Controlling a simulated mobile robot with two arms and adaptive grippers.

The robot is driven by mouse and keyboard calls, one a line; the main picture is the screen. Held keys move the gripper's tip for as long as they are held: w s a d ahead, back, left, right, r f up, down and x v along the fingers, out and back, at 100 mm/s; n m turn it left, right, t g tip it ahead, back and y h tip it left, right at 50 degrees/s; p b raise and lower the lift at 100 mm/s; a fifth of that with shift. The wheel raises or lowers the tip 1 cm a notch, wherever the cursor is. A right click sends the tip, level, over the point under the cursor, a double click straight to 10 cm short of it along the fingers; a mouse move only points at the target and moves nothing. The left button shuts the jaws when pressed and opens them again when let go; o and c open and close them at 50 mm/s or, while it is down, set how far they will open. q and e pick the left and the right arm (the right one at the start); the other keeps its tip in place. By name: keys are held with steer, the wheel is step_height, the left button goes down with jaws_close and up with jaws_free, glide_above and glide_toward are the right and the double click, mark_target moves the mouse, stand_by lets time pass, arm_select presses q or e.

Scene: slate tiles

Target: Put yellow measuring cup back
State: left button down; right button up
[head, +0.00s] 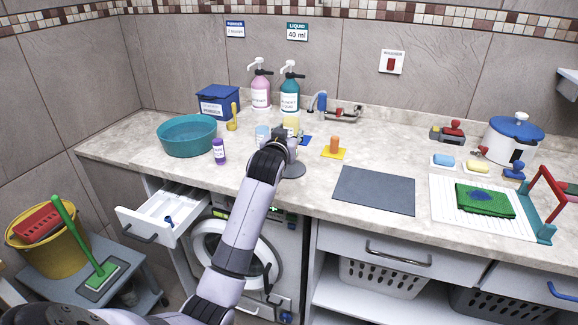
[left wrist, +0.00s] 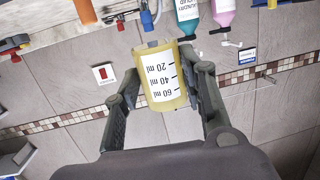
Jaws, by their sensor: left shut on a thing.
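The yellow measuring cup (head: 292,122) stands out behind my left gripper (head: 288,133) over the back middle of the counter. In the left wrist view, the cup (left wrist: 165,80) is a translucent yellow cylinder with 20, 40 and 60 ml marks. There it sits between the two fingers of my left gripper (left wrist: 168,88), which are shut on its sides. The picture is upside down there. My right gripper is not in view.
Pink (head: 261,92) and teal (head: 290,95) pump bottles stand close behind. A light blue cup (head: 262,133) and purple bottle (head: 219,152) are left. The grey mat (head: 372,190) is bare.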

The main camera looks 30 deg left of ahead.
mark_target(289, 174)
arm_select(q)
step_height(289, 174, down, 10)
steer(key=shift+r, duration=0.1)
stand_by(0.4)
steer(key=c, duration=1)
jaws_free()
steer(key=shift+s, duration=0.1)
steer(key=v, duration=1.2)
